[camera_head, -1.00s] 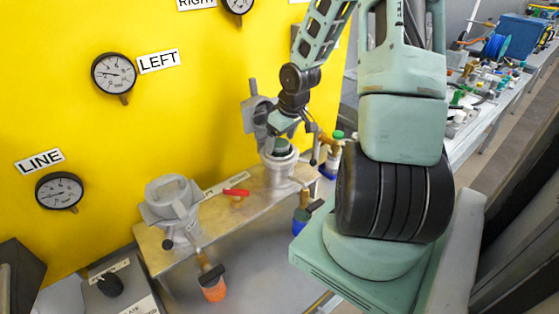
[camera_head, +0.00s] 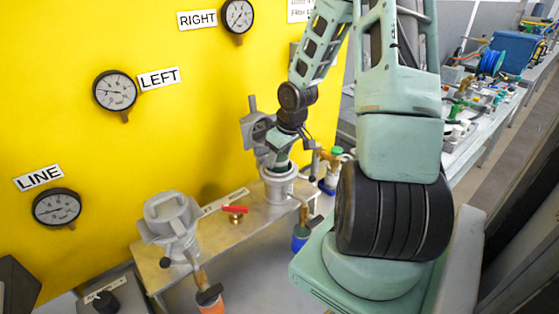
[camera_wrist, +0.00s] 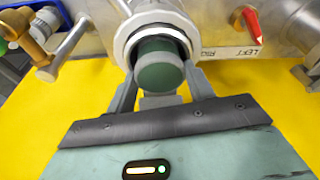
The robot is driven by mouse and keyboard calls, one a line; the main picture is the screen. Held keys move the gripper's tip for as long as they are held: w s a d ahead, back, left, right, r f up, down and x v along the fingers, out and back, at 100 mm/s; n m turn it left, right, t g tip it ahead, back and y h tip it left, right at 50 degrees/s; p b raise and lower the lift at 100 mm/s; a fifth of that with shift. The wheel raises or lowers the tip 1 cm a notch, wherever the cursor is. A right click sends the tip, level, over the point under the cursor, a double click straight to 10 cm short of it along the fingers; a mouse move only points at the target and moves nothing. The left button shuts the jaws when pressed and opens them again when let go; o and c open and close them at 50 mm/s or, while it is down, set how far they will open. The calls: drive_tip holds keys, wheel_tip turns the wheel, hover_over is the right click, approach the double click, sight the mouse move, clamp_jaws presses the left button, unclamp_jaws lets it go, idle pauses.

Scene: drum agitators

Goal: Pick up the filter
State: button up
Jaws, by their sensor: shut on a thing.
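The filter is a dark green cylinder (camera_wrist: 161,72), seen end-on in the wrist view. My gripper (camera_wrist: 160,80) is shut on it, with one grey finger on each side. The filter stands upright at the mouth of the right grey housing (camera_head: 278,188). Its lower end is hidden by the housing's pale rim, so I cannot tell how deep it sits. In the head view the filter (camera_head: 279,159) shows as a dark green patch between my gripper and the rim. The housing's grey lid (camera_head: 257,128) is swung up behind it.
A second grey housing (camera_head: 171,221) with its lid closed stands at left on the metal shelf (camera_head: 222,226). A red-handled valve (camera_head: 235,211) sits between the housings. The yellow panel (camera_head: 60,120) with gauges rises close behind. An orange-ended valve (camera_head: 209,299) hangs below the left housing.

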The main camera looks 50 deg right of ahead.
wheel_tip(320, 180, up, 18)
drive_tip(key=p, duration=0.4)
drive_tip(key=shift+f, duration=0.25)
